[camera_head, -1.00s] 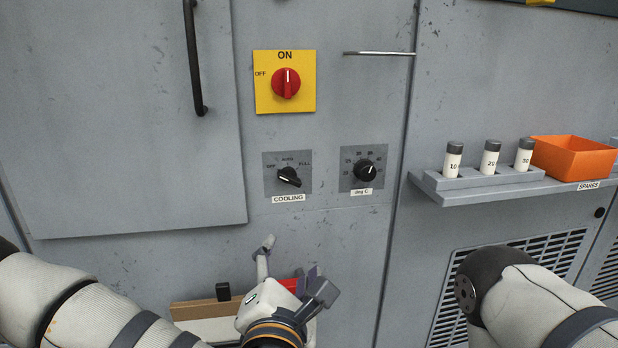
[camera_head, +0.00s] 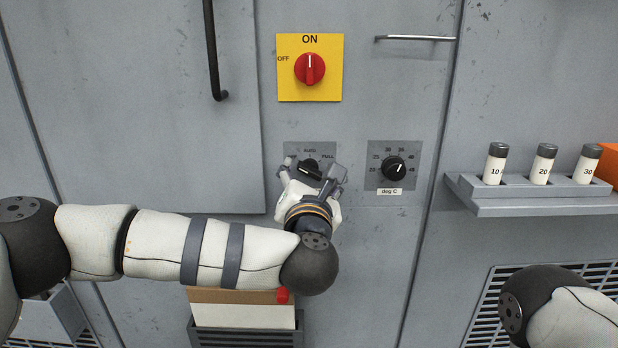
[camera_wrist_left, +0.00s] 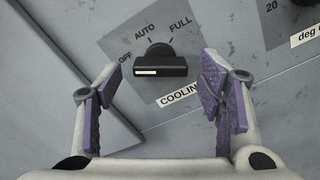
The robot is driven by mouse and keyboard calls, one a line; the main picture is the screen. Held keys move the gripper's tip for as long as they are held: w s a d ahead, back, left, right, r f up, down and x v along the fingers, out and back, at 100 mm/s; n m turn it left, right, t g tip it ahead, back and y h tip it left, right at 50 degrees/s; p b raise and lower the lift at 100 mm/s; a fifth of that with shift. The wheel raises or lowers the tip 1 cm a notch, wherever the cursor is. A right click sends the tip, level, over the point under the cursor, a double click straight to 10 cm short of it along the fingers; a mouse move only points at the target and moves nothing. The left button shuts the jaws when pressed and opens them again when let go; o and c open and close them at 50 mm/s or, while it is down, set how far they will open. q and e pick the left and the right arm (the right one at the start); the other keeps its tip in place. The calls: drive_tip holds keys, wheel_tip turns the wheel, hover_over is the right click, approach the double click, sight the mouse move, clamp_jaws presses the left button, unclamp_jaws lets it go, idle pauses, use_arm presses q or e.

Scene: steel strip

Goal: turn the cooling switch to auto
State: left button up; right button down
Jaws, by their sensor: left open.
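The cooling switch (camera_head: 310,170) is a black knob on a grey plate marked OFF, AUTO and FULL; my left gripper partly covers it. In the left wrist view the knob (camera_wrist_left: 160,64) shows whole, its white-marked end toward the OFF side, not at the AUTO mark. My left gripper (camera_head: 312,172) is open in front of the switch. In the left wrist view its purple-padded fingers (camera_wrist_left: 160,82) stand left and right of the knob, with a gap on both sides. Contact with the panel cannot be told. My right gripper is out of view; only its arm shows.
A deg C dial (camera_head: 394,168) sits just right of the switch. A red main switch on a yellow plate (camera_head: 290,87) is above. A door handle (camera_head: 213,50) is upper left. A shelf (camera_head: 520,207) with labelled vials juts out at right.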

use_arm(q)
drive_tip(key=shift+w, duration=0.45)
drive_tip(key=c, duration=1.2)
drive_tip(key=shift+o, duration=0.3)
drive_tip(key=shift+r, duration=0.1)
